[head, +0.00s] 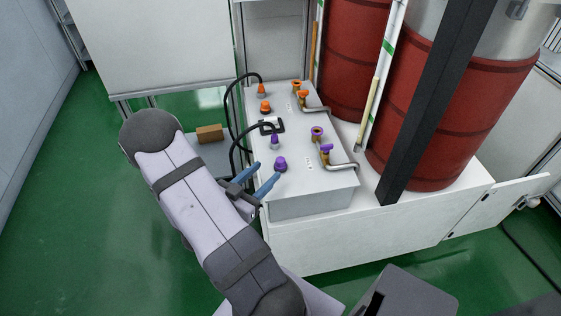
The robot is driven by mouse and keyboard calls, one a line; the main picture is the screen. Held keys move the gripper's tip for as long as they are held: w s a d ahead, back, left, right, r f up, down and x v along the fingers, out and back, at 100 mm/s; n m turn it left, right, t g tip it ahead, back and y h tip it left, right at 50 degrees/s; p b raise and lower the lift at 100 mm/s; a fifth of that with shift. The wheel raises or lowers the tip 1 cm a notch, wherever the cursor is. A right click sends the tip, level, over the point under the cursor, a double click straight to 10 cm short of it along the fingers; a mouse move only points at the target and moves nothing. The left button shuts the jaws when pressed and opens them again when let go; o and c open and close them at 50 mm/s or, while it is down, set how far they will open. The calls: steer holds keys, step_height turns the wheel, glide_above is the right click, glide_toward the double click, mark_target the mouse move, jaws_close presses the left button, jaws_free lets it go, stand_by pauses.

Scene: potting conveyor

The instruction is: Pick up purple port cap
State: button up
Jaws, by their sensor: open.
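The purple port cap (280,163) is a small rounded knob upright on the white box top, near its front left. My gripper (267,171) has two blue fingers, spread apart and empty, reaching in from the lower left. Its right fingertip shows just below the cap and its left fingertip lies to the cap's left. I cannot tell the height gap between fingers and cap, or whether they touch.
A purple hose connector (274,141) with a black hose stands just behind the cap. To the right are an open purple port (317,132) and a purple-handled valve (326,152). An orange cap (265,106) is farther back. Red drums (440,120) and a dark post (432,105) stand right.

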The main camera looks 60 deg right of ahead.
mark_target(278, 163)
steer(key=shift+s+d+f+p, duration=0.15)
steer(key=shift+d+p, duration=0.05)
steer(key=shift+d, duration=0.45)
steer(key=shift+s+d+f+p, duration=0.1)
steer(key=shift+d+p, duration=0.05)
steer(key=shift+d, duration=0.55)
steer(key=shift+s+d+f+p, duration=0.15)
steer(key=shift+d+p, duration=0.05)
steer(key=shift+d, duration=0.45)
steer(key=shift+w+d+f, duration=0.1)
steer(key=shift+d+f, duration=0.05)
steer(key=shift+d, duration=0.6)
steer(key=c, duration=1.1)
